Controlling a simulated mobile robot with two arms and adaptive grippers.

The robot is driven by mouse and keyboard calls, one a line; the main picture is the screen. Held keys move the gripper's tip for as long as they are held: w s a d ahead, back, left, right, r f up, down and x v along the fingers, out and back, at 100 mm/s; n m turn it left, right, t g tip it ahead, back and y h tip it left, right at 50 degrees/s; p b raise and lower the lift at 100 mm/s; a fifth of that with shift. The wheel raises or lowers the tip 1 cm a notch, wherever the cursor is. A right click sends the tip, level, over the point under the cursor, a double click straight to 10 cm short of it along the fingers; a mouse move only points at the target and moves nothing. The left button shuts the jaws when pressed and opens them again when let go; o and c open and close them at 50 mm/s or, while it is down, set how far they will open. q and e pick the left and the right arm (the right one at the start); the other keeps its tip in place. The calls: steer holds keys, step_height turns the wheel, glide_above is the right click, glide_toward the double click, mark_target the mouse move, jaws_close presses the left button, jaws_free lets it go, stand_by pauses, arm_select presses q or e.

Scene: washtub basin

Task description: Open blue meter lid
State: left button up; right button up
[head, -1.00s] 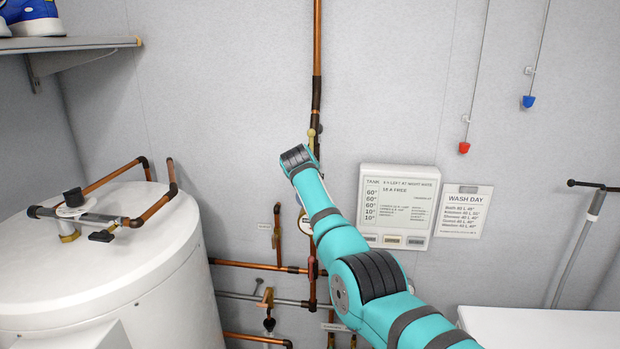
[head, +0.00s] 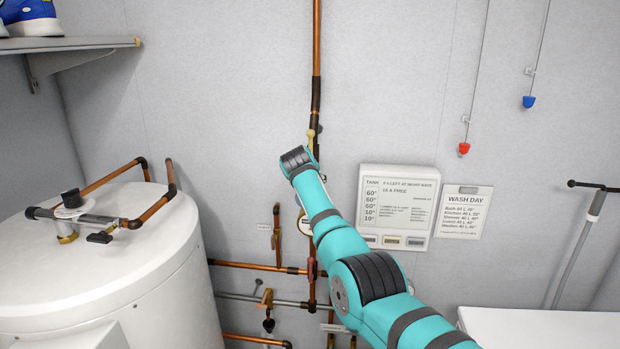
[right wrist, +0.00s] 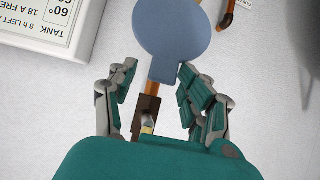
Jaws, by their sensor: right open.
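The blue meter lid (right wrist: 173,38) is a flat round disc with a short tab, at the top of the right wrist view. My right gripper (right wrist: 156,74) is open, with fingers on both sides of the tab; I cannot tell whether they touch it. A pale round face with a brass-coloured rim (head: 304,222), perhaps the meter, shows partly beside the arm. Its link to the lid is unclear. My left gripper is in no view.
A copper pipe (head: 316,50) runs down the wall behind my arm, with side pipes (head: 250,265) below. A white tank (head: 110,270) stands at the left. A wall panel (head: 400,205) and a wash day sign (head: 461,211) are right of the arm.

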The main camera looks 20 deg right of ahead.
steer(key=shift+a+f, duration=0.1)
steer(key=shift+f, duration=0.05)
steer(key=v, duration=1.2)
steer(key=shift+d, duration=0.2)
